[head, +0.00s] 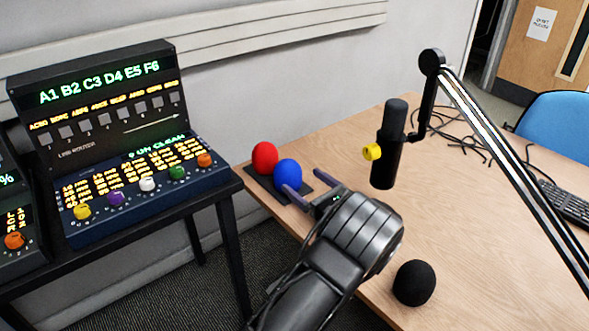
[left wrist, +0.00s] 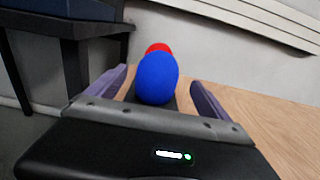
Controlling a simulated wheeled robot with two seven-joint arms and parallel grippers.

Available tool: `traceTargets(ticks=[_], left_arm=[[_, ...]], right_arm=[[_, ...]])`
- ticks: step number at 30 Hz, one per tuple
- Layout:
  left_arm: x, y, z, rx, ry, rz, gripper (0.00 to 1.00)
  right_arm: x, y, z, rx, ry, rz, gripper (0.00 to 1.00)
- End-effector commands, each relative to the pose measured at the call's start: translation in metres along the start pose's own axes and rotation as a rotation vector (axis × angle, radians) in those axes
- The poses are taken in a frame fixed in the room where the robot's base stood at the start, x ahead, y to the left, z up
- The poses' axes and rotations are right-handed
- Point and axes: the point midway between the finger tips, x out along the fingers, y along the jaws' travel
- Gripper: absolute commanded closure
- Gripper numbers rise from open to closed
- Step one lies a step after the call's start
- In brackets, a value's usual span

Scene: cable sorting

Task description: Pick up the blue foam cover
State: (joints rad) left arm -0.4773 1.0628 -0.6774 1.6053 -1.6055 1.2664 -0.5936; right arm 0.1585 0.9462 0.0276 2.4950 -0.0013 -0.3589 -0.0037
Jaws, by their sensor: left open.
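The blue foam cover (head: 288,172) is a round blue ball on a dark mat (head: 262,187) near the table's left edge. A red foam cover (head: 265,157) stands just behind it. My left gripper (head: 307,181) is open, with its fingers pointing toward the blue cover. In the left wrist view, the blue cover (left wrist: 157,78) lies between and beyond the two open fingers (left wrist: 158,88), and it partly hides the red one (left wrist: 158,48). Whether a finger touches the blue cover cannot be told. My right gripper is not in view.
A black foam cover (head: 414,283) lies near the table's front edge. A microphone (head: 387,145) with a yellow knob hangs from a boom arm (head: 500,150) at the right. A control console (head: 125,150) stands on a dark stand at the left. The middle of the wooden table (head: 470,230) is clear.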

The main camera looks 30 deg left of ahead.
Motion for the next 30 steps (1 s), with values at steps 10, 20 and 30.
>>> traceTargets(ticks=[10, 20, 30], left_arm=[[0.011, 0.001, -0.001, 0.000, 0.001, 0.003, 0.09], [0.026, 0.000, -0.001, 0.001, 0.001, 0.000, 0.09], [0.048, 0.000, -0.005, 0.001, -0.001, 0.003, 0.09]], right_arm=[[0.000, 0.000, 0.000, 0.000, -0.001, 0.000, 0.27], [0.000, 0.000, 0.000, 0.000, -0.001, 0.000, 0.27], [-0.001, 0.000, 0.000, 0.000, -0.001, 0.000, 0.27]])
